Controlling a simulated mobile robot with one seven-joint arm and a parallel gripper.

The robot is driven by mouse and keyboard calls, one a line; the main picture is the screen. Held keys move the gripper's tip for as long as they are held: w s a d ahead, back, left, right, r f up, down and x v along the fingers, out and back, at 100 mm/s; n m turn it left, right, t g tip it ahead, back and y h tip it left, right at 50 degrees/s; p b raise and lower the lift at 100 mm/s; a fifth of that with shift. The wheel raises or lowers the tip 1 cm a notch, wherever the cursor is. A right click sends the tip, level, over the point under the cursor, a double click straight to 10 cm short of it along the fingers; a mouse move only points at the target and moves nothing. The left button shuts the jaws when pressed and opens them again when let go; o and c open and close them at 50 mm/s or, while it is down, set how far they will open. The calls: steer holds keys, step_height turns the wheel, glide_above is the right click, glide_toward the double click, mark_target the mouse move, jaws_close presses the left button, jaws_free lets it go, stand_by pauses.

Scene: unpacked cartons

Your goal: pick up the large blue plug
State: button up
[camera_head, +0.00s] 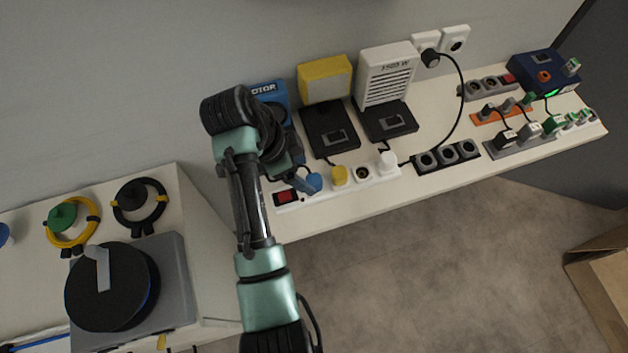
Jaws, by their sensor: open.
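The large blue plug (314,183) sits at the left part of a white power strip (380,182) on the bench, beside a yellow plug (340,175) and a white plug (387,161). My gripper (299,181) is just left of the blue plug, pointing down toward it. It is open. The fingers are small and partly hidden by my wrist, so I cannot tell whether they touch the plug or stand around it.
A red switch (287,197) is at the strip's left end. A yellow box (325,79), a white heater (387,73) and a blue motor box (270,93) stand behind. A black socket strip (446,156) lies right. A cable reel (112,286) is on the left table.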

mark_target(312, 180)
steer(key=x, duration=0.4)
steer(key=shift+d+f, duration=0.15)
steer(key=shift+f, duration=0.1)
steer(key=shift+c, duration=0.3)
jaws_close()
